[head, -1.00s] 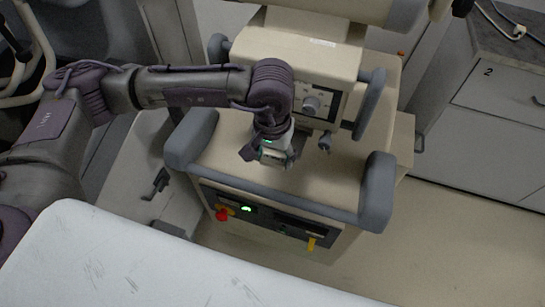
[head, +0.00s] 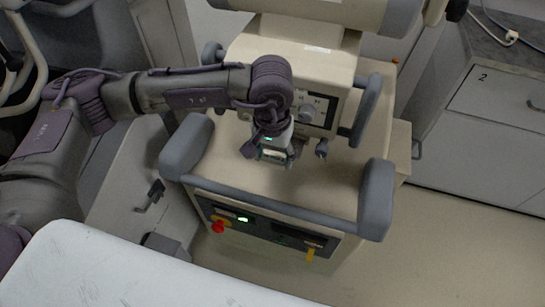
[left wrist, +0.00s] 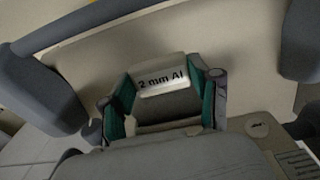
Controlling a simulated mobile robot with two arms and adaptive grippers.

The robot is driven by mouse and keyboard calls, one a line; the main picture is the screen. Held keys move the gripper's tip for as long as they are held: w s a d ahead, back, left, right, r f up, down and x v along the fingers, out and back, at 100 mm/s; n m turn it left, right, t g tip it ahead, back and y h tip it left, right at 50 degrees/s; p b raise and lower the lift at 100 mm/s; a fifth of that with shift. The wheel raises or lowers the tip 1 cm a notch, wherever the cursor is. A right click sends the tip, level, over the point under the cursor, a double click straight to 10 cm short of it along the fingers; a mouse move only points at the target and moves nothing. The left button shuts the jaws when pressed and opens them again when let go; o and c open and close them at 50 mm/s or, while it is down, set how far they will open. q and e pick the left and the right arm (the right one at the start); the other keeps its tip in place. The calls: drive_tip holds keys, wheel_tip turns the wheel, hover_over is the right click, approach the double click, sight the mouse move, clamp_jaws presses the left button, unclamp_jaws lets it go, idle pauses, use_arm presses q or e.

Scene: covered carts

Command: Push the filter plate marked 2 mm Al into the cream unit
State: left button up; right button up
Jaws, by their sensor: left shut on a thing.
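The cream unit (head: 345,65) stands upright on a wheeled cart body, with a dark panel and round knob on its front. My left gripper (head: 275,155) is just in front of the unit's lower front, above the cart's top. In the left wrist view, the gripper (left wrist: 162,98) is shut on the filter plate (left wrist: 162,80). The plate has a pale tab reading "2 mm Al", between the two teal finger pads. The plate is too small to make out in the head view. Whether it touches a slot in the unit is not clear. My right gripper is not in view.
A grey padded handle rail (head: 270,206) runs around the cart's front. Below it are a red button (head: 218,227) and a yellow tab (head: 310,254). A white covered surface (head: 110,270) lies in the foreground. A drawer cabinet (head: 490,140) stands at right, with clear floor before it.

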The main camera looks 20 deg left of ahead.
use_arm(q)
drive_tip(key=shift+w, duration=0.45)
drive_tip(key=shift+b, duration=0.3)
drive_tip(key=shift+w, duration=0.3)
drive_tip(key=shift+w+b, duration=0.35)
drive_tip(key=shift+w, duration=0.05)
drive_tip(key=shift+w, duration=0.25)
drive_tip(key=shift+s, duration=0.15)
drive_tip(key=s+b, duration=0.1)
drive_tip(key=s, duration=0.6)
drive_tip(key=shift+b, duration=0.4)
idle(0.3)
drive_tip(key=shift+s+a, duration=0.1)
idle(0.7)
